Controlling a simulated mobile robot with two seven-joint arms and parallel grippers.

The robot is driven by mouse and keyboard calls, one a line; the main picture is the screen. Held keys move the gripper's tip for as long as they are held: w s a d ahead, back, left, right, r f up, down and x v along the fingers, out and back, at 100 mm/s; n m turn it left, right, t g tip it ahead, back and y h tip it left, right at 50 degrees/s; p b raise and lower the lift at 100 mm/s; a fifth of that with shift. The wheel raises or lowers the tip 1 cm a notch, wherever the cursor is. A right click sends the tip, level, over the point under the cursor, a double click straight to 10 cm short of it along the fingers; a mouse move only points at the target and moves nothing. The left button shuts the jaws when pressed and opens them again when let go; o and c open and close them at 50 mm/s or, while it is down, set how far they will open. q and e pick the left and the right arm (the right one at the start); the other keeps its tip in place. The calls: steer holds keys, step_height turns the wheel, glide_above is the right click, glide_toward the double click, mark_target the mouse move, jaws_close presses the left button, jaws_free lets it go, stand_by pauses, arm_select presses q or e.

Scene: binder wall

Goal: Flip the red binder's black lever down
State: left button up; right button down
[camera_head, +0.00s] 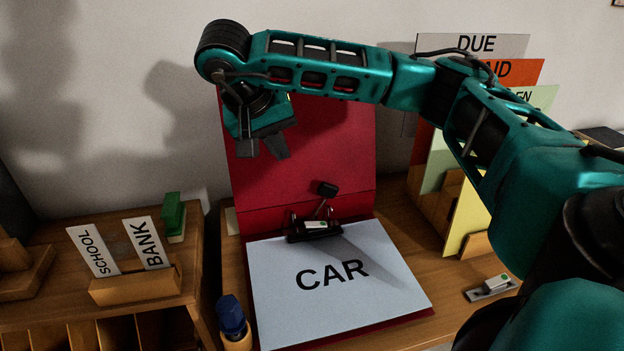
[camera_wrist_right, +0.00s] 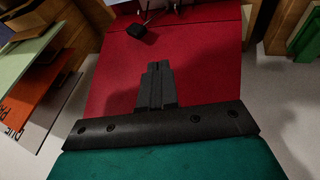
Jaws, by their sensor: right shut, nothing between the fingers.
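The red binder (camera_head: 345,178) lies open on the wooden desk, its back cover leaning up against the wall. A white sheet marked CAR (camera_head: 335,290) lies on its lower half. The black lever (camera_head: 326,190) rises from the clip mechanism (camera_head: 313,229) at the fold and stands up with its black end raised. My right gripper (camera_head: 268,150) is in front of the upright red cover, above and left of the lever and apart from it. In the right wrist view its fingers (camera_wrist_right: 156,88) are together and empty, with the lever (camera_wrist_right: 140,30) beyond them. My left gripper is not in view.
A wooden holder (camera_head: 140,287) with SCHOOL and BANK cards stands left. A blue-capped object (camera_head: 232,318) stands by the binder's lower left corner. Coloured divider sheets (camera_head: 465,205) and a small metal clip piece (camera_head: 490,288) are at right. My right arm spans the upper right.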

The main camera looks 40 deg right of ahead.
steer(key=b, duration=0.3)
glide_toward(317, 188)
step_height(317, 188, down, 3)
steer(key=w+a, duration=0.1)
steer(key=w, duration=0.1)
steer(key=d, duration=0.1)
steer(key=s+d+f, duration=0.1)
steer(key=shift+d+f, duration=0.2)
steer(key=shift+d, duration=0.1)
steer(key=shift+s+d+f, duration=0.25)
steer(key=shift+d+f, duration=0.05)
steer(key=shift+d, duration=0.1)
